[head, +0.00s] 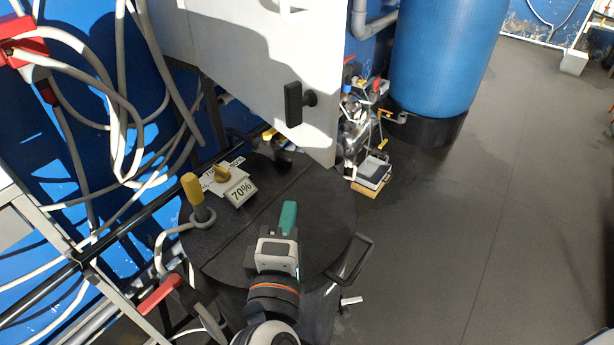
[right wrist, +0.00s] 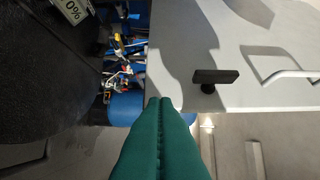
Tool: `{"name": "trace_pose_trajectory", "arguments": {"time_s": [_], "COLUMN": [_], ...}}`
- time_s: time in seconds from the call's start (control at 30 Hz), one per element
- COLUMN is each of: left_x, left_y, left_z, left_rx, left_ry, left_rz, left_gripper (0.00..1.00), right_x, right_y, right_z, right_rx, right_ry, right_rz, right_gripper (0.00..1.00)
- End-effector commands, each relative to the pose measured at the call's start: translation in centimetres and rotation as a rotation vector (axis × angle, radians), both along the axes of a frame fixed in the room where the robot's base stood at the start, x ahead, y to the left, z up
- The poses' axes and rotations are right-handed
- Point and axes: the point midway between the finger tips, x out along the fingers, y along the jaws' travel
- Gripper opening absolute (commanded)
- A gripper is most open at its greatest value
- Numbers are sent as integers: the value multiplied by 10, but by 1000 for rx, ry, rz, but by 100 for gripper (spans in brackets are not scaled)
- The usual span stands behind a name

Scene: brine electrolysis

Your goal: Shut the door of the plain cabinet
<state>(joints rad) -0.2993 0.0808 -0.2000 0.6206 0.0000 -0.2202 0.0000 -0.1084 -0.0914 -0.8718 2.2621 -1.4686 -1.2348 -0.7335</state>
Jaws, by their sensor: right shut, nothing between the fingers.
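The plain cabinet shows as a pale grey-white panel (head: 240,55) at the top of the head view, with a black handle (head: 296,103) near its right edge. I take this panel to be the door; how far it stands open I cannot tell. In the right wrist view the panel (right wrist: 235,45) and black handle (right wrist: 212,77) lie above and to the right of the fingertips. My right gripper (head: 288,208), with green fingers, is shut and empty. It appears over the black round lid in the head view, apart from the handle. My left gripper is not in view.
A black round lid (head: 235,255) carries a 70% sign (head: 241,191) and a yellow-topped post (head: 193,189). A blue tank (head: 445,60) stands right of the cabinet, with clutter (head: 355,135) between. Hoses (head: 115,100) hang left. Grey floor (head: 450,230) at right is clear.

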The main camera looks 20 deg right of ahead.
Motion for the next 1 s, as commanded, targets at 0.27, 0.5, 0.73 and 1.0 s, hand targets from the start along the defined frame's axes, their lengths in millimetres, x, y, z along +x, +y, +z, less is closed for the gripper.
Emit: {"name": "trace_pose_trajectory", "arguments": {"time_s": [0.27,0.5,0.73,1.0], "left_x": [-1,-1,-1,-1], "left_y": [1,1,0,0], "left_z": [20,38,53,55], "left_rx": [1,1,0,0], "left_ry": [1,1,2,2], "left_rz": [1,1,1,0], "left_gripper": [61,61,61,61], "right_x": [41,89,102,106], "right_y": [-17,-37,-66,-75], "right_z": [5,5,2,0], "right_rx": [-4,-3,-1,2], "right_ry": [-3,-1,3,1], "right_rz": [-3,-3,-2,-1], "right_gripper": [0,0,0,0]}}
